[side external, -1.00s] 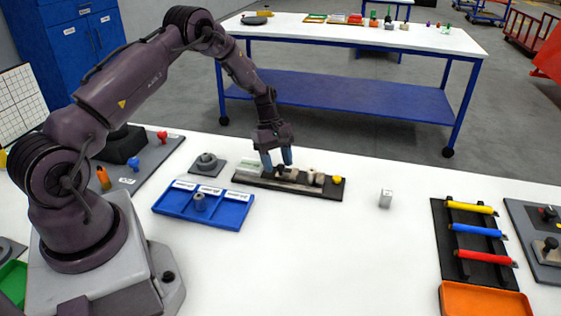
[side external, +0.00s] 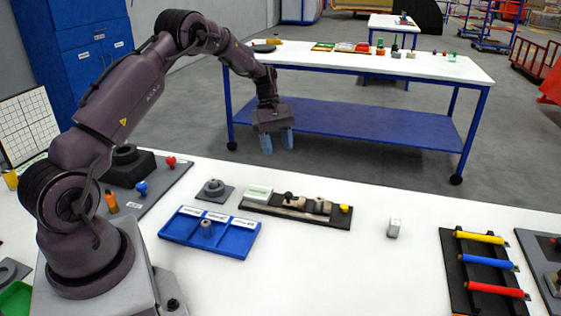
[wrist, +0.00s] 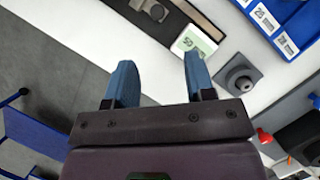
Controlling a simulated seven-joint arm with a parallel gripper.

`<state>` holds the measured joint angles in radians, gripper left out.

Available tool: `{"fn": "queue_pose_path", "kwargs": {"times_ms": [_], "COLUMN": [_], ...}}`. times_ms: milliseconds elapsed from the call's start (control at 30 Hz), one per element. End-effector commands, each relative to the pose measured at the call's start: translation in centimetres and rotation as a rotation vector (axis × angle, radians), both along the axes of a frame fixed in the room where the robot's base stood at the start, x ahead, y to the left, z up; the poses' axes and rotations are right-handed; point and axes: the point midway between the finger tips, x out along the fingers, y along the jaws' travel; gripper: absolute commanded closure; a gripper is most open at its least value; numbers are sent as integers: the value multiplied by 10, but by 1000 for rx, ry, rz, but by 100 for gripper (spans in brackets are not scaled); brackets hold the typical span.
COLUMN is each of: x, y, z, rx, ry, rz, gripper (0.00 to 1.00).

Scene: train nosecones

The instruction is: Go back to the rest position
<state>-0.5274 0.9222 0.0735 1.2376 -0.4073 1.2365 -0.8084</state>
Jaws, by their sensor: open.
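My gripper (side external: 278,142) is open and empty, held in the air above and behind the black board with the nosecone parts. Its blue fingers also show apart in the wrist view (wrist: 157,85), with nothing between them. The black board (side external: 262,207) lies on the white table and carries several beige and grey pieces (side external: 305,204), a dark knob, a yellow piece (side external: 345,209) and a white-green label block (side external: 258,192). In the wrist view the label block (wrist: 194,42) lies beyond the fingertips.
A blue tray (side external: 240,243) with labelled compartments holds a small grey part (side external: 206,229). A grey base with a ring (side external: 214,190) stands behind it. A small light block (side external: 394,228) stands right of the board. Coloured rollers (side external: 485,262) sit at the right. The air around my gripper is clear.

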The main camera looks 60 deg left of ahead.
Motion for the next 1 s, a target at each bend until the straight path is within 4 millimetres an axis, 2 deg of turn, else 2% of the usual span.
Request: {"fn": "queue_pose_path", "kwargs": {"times_ms": [167, 433, 567, 667, 767, 1000], "x": [0, 0, 0, -18, -33, -65], "y": [4, 3, 6, 1, -9, -54], "z": [7, 7, 6, -10, 3, 61], "rx": [1, 1, 15, 22, 54, 154], "ry": [0, -1, -29, -22, -50, -148], "rz": [1, -2, -58, -164, -290, -604], "gripper": [50, 50, 50, 50, 50, 50]}}
